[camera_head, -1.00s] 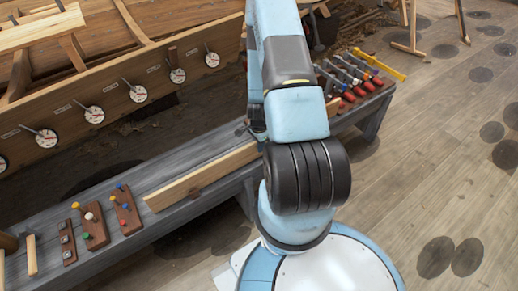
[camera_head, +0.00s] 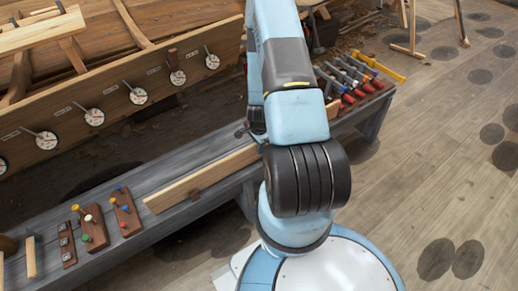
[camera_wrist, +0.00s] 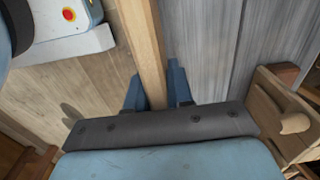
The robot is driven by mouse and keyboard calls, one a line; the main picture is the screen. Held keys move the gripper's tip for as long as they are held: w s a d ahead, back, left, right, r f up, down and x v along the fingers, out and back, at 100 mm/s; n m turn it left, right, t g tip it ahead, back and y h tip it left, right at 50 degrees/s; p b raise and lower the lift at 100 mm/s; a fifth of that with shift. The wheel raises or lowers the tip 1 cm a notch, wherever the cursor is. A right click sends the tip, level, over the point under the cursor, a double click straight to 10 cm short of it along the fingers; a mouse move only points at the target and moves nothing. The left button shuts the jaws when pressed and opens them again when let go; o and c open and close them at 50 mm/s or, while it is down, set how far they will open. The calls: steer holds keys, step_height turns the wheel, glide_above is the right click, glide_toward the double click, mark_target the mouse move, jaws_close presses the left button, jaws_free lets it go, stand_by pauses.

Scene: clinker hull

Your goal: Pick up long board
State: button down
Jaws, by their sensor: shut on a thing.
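The long board (camera_head: 205,178) is a pale, narrow plank lying along the front edge of the grey bench, its middle hidden behind my arm in the head view. A short piece of it shows again right of the arm (camera_head: 333,107). In the wrist view the board (camera_wrist: 146,45) runs from the top edge down between my fingers. My gripper (camera_wrist: 155,75) is shut on the board, with one blue finger on each side. The fingertips are hidden behind my arm in the head view. I cannot tell whether the board is clear of its small brown supports.
The grey bench (camera_head: 165,180) holds brown peg blocks (camera_head: 125,212) at left and a rack of red-handled tools (camera_head: 350,84) at right. The planked hull (camera_head: 60,100) with several dials stands behind. The wooden floor at right is mostly clear.

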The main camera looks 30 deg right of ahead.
step_height(320, 180, up, 17)
stand_by(1.7)
